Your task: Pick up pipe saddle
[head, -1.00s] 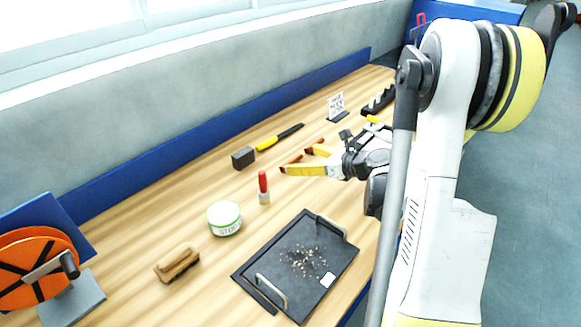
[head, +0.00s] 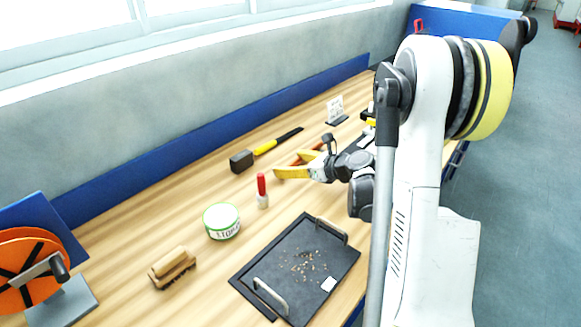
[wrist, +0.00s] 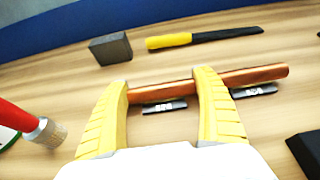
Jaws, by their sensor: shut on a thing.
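The pipe saddle (wrist: 258,76) looks like a copper-brown bar with two small grey feet with pale labels under it. It lies crosswise in the wrist view, and its right part sticks out past my right finger. My gripper (wrist: 162,78) has its yellow fingers on either side of the bar's left part and is shut on it. In the head view my gripper (head: 298,167) is low over the bench, and the orange-brown bar (head: 307,154) shows just behind the fingers, partly hidden. I cannot tell whether the feet touch the bench.
A dark block (head: 241,161) and a yellow-gripped tool (head: 265,147) lie behind. A red-handled item (head: 262,190), a round tin (head: 221,222), a wooden brush (head: 172,267) and a black tray (head: 250,286) with debris stand in front. A small sign (head: 335,110) is at the back.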

